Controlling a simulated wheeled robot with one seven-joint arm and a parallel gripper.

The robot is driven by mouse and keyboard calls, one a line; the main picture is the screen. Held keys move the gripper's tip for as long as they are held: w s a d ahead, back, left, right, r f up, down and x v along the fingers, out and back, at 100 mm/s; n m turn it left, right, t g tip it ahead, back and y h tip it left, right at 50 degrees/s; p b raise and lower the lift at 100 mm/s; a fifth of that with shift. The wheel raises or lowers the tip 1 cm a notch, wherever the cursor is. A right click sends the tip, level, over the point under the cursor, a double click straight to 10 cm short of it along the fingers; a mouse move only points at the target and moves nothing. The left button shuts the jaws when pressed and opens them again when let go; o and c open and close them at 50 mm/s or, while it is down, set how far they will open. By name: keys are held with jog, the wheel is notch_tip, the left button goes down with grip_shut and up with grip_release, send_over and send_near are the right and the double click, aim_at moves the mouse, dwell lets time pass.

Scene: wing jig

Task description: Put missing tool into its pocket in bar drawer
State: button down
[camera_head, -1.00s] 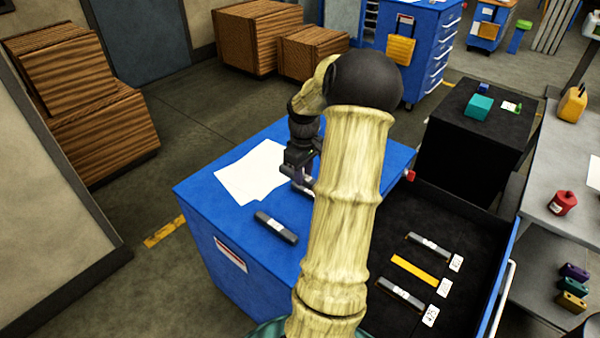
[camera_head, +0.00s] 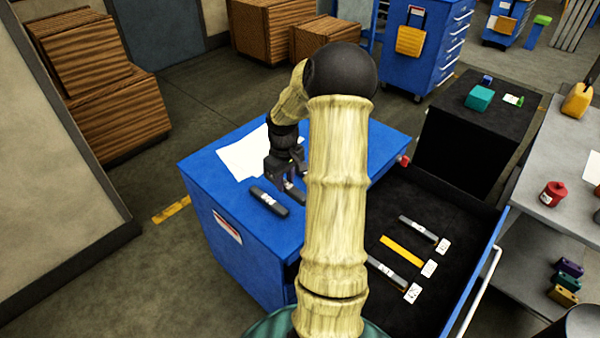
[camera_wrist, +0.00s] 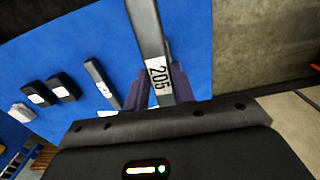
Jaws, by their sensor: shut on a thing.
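My gripper (camera_head: 288,180) is over the blue cabinet's top. In the wrist view its fingers (camera_wrist: 158,92) are shut on a dark grey bar (camera_wrist: 148,30) with a white label reading 205. The bar's near end is between the fingers and its far end runs out of the picture. In the head view part of this bar (camera_head: 295,194) shows below the gripper; I cannot tell whether it touches the top. Another grey labelled bar (camera_head: 269,201) lies just left of it. The open drawer (camera_head: 455,200) has a black lining with two grey bars (camera_head: 418,229) and a yellow bar (camera_head: 402,250).
White paper (camera_head: 243,158) lies on the blue cabinet (camera_head: 205,165). White tags (camera_head: 429,268) sit beside the drawer's bars. My arm hides part of the drawer. A black cabinet (camera_head: 470,150) and a grey bench (camera_head: 570,180) stand to the right.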

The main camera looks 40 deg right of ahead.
jog(key=w+a+f+b, duration=0.1)
jog(key=a+f, duration=0.5)
jog(key=a, duration=0.3)
jog(key=w+a+f+b, duration=0.1)
jog(key=a+f+b, duration=0.1)
jog(key=a+f, duration=0.3)
jog(key=w+a+f+b, duration=0.1)
jog(key=a+f, duration=0.5)
jog(key=a, duration=0.6)
jog(key=shift+a+f+m+b, duration=0.3)
jog(key=shift+f+m+b, duration=0.05)
jog(key=shift+m, duration=0.05)
jog(key=shift+s, duration=0.1)
